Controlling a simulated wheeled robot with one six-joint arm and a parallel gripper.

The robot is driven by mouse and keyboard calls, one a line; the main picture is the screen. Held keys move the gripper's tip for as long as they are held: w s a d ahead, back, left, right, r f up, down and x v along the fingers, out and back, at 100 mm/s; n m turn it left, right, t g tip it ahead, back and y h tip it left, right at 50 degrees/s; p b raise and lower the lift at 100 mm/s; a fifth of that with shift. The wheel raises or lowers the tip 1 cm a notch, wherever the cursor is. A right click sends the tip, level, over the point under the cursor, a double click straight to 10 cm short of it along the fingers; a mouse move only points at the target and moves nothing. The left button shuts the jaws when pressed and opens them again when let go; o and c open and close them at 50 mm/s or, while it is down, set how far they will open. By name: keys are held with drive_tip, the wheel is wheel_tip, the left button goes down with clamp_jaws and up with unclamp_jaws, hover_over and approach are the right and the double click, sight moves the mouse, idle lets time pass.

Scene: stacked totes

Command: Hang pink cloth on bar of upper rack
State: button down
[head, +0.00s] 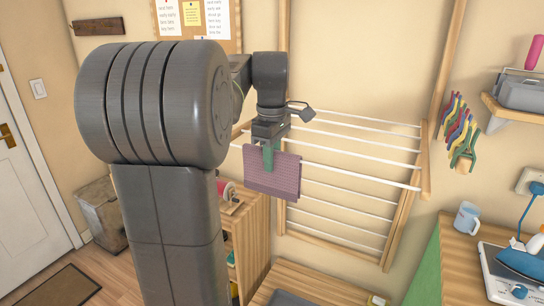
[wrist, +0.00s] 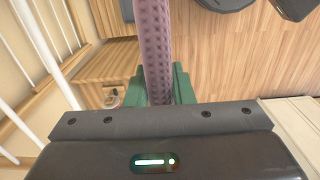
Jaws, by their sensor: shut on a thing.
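The pink cloth (head: 285,180) hangs from my gripper (head: 268,160) in the head view, with a waffle texture and a straight lower edge. The green fingers are shut on its upper part. In the wrist view the cloth (wrist: 155,50) is a narrow strip running between the fingers of my gripper (wrist: 160,90). The upper rack (head: 375,177) sticks out from the wall with several white bars. In the head view the cloth covers part of the front bar. In the wrist view the bars (wrist: 38,45) lie left of the cloth, with a gap between.
More white bars (head: 345,218) stand lower on the same wooden frame. A wooden shelf unit (head: 255,225) is below and left of the rack. Coloured clips (head: 460,135) hang on the wall to the right. A blue mug (head: 467,217) and an iron (head: 520,262) are at lower right.

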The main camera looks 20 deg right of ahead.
drive_tip(key=c, duration=1.2)
unclamp_jaws()
drive_tip(key=shift+o, duration=0.2)
drive_tip(key=shift+r, duration=0.1)
wheel_tip(320, 180, up, 14)
drive_tip(key=shift+f+p, duration=0.2)
drive_tip(key=shift+p, duration=0.15)
